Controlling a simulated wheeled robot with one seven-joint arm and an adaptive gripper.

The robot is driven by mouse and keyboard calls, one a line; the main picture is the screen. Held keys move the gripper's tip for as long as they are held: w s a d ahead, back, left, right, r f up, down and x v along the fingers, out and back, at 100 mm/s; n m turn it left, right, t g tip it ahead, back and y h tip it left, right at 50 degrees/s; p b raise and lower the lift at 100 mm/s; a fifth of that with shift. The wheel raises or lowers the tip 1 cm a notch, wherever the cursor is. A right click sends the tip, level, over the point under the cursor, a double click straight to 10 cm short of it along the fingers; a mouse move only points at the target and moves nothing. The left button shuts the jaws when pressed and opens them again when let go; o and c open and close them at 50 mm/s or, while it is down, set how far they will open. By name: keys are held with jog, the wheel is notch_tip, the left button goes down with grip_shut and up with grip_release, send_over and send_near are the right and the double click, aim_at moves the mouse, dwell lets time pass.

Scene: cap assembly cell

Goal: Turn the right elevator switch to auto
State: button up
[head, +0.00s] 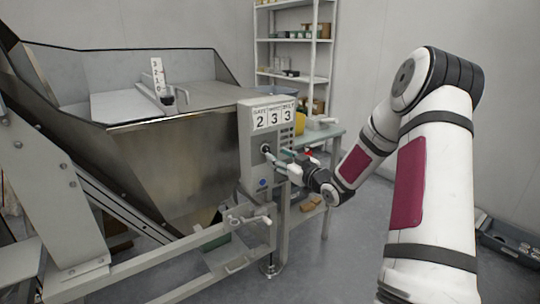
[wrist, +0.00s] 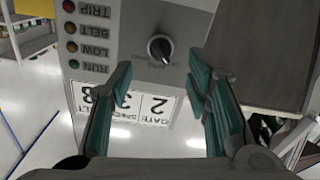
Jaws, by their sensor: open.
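The switch is a round black knob with a pale pointer (wrist: 160,47) on the face of a grey control box (wrist: 125,30). In the wrist view the picture is upside down and the lettering around the knob is too small to read. My gripper (wrist: 160,66) is open, its teal-padded fingers on either side of the knob in the picture, with no visible contact. In the head view, my gripper (head: 276,155) is close in front of the box (head: 247,165), and the knob (head: 265,148) shows just beyond its fingertips.
A lever (head: 250,219) sticks out below. Shelving (head: 292,45) and a green-topped table (head: 325,132) are behind.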

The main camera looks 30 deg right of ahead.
aim_at(269, 150)
jog(key=w+b, duration=0.1)
jog(key=w, duration=0.4)
jog(key=shift+w+a, duration=0.15)
jog(key=shift+w, duration=0.2)
jog(key=shift+c, duration=0.3)
grip_shut()
